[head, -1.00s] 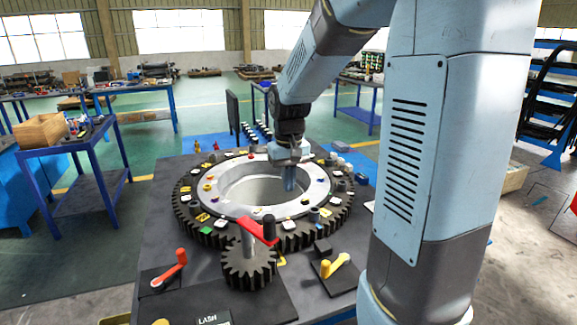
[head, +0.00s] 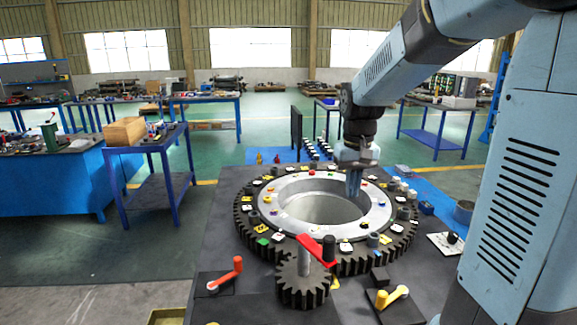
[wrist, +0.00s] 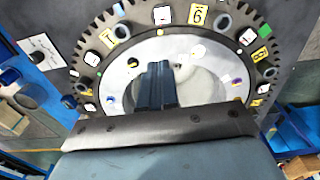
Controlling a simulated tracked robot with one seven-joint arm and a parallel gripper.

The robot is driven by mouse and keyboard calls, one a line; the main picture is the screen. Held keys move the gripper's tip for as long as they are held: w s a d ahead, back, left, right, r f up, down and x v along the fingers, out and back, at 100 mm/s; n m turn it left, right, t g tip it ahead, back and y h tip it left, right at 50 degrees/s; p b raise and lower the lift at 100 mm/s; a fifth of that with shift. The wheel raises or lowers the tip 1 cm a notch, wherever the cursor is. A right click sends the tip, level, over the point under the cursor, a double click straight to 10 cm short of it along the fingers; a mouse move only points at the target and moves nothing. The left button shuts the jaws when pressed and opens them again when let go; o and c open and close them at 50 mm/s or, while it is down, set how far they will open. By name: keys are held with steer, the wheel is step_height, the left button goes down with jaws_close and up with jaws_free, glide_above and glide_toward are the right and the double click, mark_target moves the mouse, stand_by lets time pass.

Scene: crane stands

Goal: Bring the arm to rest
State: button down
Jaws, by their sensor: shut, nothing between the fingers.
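My gripper (head: 354,184) points straight down over the far right part of the large toothed ring (head: 243,222). Its fingers are shut with nothing between them. In the wrist view my gripper (wrist: 157,68) shows its closed fingers in front of the ring's pale inner rim and central opening. I cannot tell exactly how far above the ring the fingertips are. My arm reaches in from the upper right of the head view and bends down at the wrist.
A small gear (head: 303,285) with a red crank (head: 316,249) meshes at the ring's front. An orange-red handle (head: 226,272) and a yellow handle (head: 391,296) stand in front. Small labelled pieces dot the ring. A blue side table (head: 150,140) with a wooden box (head: 124,131) stands left.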

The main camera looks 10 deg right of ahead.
steer(key=s+r+t, duration=0.2)
steer(key=s+r, duration=0.1)
steer(key=s, duration=0.6)
steer(key=s+r+t, duration=0.3)
steer(key=s, duration=0.7)
steer(key=shift+a, duration=0.35)
steer(key=shift+s, duration=0.1)
